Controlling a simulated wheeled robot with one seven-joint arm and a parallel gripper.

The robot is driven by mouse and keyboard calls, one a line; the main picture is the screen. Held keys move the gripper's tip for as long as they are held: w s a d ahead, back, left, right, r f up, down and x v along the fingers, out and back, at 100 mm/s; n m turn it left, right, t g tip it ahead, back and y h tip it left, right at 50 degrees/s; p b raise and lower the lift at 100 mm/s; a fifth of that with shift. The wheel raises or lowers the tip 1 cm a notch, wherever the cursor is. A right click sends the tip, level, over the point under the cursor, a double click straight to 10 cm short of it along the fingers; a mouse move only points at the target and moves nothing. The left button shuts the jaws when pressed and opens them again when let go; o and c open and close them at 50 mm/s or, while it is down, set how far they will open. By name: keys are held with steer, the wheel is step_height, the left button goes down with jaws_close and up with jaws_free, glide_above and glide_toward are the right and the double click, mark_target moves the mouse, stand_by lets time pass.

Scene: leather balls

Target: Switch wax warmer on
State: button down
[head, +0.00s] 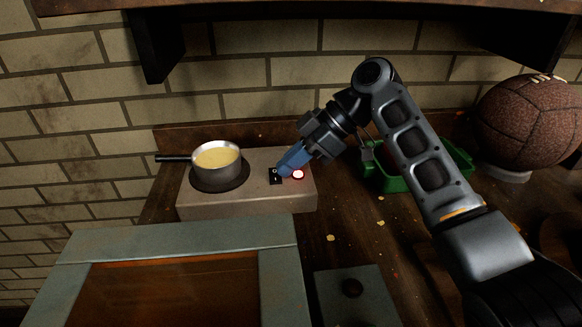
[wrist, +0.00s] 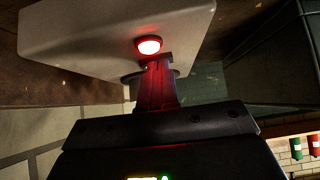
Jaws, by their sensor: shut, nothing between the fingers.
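The wax warmer (head: 240,198) is a pale box with a dark hot plate on its left, standing on the wooden bench. A small metal pan (head: 216,167) of yellow wax sits on the plate, its dark handle pointing left. A black switch (head: 275,176) is on the warmer's top, right of the pan. Beside it a round lamp (head: 298,175) glows red; it also shows lit in the wrist view (wrist: 149,46). My gripper (head: 284,171) is shut and empty, its blue fingertips at the switch. I cannot tell whether they touch it. The fingers partly hide the switch.
A green tray (head: 398,184) lies right of the warmer, partly behind my arm. A brown leather ball (head: 528,122) rests on a stand at the right. A grey-framed panel (head: 190,238) is in front. A shelf bracket hangs above, against the brick wall.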

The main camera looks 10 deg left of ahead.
steer(key=v, duration=0.8)
steer(key=shift+s+f, duration=0.1)
stand_by(0.4)
